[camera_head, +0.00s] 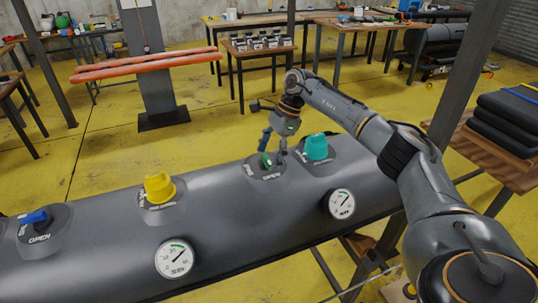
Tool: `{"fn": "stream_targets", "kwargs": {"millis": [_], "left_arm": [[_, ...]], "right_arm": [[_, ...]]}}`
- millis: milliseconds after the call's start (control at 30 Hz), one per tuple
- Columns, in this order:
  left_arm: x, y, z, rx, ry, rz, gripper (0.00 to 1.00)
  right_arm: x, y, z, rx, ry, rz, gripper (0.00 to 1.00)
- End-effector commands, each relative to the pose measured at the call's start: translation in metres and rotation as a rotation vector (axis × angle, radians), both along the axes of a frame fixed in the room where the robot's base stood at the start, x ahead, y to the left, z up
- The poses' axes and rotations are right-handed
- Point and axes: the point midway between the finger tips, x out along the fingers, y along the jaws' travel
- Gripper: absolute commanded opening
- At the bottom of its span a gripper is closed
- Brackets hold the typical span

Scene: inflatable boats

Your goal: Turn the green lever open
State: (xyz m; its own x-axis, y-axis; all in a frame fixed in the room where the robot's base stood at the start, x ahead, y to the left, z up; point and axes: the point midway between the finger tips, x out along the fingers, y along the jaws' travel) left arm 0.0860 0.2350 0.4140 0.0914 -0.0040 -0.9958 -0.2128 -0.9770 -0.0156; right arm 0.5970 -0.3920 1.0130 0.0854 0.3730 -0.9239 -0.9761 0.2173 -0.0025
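The green lever (266,159) is a small handle on a round dark plate marked OPEN, on top of the grey inflatable tube (110,251). My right gripper (274,149) points down at it from above, with its fingers apart. One finger is to the left of the lever's top and the other is close to its right side. I cannot tell whether either finger touches it. My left gripper is not in view.
A teal cap (316,147) stands close to the right of my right gripper. A yellow cap (159,188) and a blue lever (33,217) are further left on the tube. Two gauges (175,258) (341,203) are on its front. Workbenches (258,48) stand behind, with yellow floor between.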

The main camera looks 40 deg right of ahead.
Motion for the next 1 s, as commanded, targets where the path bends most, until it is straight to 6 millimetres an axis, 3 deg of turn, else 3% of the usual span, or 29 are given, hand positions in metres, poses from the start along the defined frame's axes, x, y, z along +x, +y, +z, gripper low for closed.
{"fn": "stream_targets", "kwargs": {"millis": [367, 800, 1000], "left_arm": [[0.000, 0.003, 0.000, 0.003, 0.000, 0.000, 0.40], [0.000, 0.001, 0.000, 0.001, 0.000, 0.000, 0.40], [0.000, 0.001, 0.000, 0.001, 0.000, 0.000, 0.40]], "right_arm": [[0.000, -0.002, 0.005, 0.000, 0.001, -0.002, 0.81], [-0.007, -0.033, 0.082, 0.001, -0.002, -0.003, 0.81], [-0.009, -0.043, 0.105, 0.001, 0.000, -0.002, 0.81]]}}
